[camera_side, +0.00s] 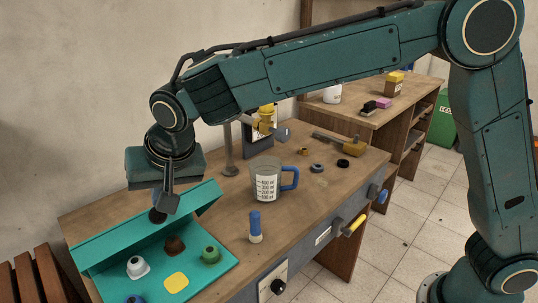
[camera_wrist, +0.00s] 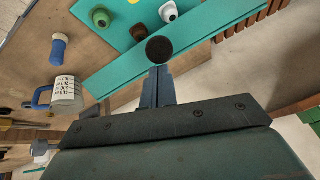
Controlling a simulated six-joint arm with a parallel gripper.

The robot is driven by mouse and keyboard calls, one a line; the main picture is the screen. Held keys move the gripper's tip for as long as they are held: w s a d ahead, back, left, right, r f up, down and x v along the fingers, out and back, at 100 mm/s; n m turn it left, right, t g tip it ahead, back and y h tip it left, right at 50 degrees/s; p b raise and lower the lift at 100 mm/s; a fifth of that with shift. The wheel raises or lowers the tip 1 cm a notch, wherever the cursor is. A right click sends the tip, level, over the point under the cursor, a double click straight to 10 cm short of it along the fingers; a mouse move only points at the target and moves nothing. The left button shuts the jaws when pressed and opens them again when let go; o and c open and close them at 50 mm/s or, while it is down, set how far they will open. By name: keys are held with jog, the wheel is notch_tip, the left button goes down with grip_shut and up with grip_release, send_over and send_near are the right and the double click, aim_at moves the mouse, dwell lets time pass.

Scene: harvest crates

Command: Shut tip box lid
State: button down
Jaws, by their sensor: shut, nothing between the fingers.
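The tip box is teal and stands at the table's near left corner. Its lid (camera_side: 120,236) stands raised and tilted along the back of the flat base (camera_side: 205,284); the lid also shows as a long strip in the wrist view (camera_wrist: 112,77). A dark round knob-like piece (camera_wrist: 159,49) shows at my fingertips, in front of the lid; I cannot tell whether it is fixed to it. My gripper (camera_side: 162,208) points down at the lid's upper part, fingers shut and empty. I cannot tell whether they touch the lid. Its fingers also show in the wrist view (camera_wrist: 157,78).
On the base are a white piece (camera_side: 138,267), a brown piece (camera_side: 174,246), a green piece (camera_side: 211,255) and a yellow patch (camera_side: 176,282). A blue-capped bottle (camera_side: 255,227) and a measuring jug (camera_side: 265,180) stand to the right. A metal post (camera_side: 229,150) stands behind.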

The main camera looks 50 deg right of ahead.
jog(key=shift+s+f, duration=0.55)
jog(key=shift+s, duration=0.15)
jog(key=shift+s+d+f, duration=0.1)
jog(key=shift+s+f, duration=1.35)
jog(key=shift+f, duration=1.7)
jog(key=shift+s+a+f, duration=0.1)
jog(key=shift+s+f, duration=1.4)
jog(key=shift+f, duration=1.65)
jog(key=shift+s+d+f, duration=0.1)
jog(key=shift+s+f, duration=1.35)
jog(key=shift+f, duration=1.7)
jog(key=s+d+r, duration=0.1)
jog(key=s+r, duration=0.6)
jog(key=s, duration=0.2)
jog(key=shift+s+d+t, duration=0.2)
jog(key=shift+d+t, duration=0.1)
jog(key=shift+d, duration=0.05)
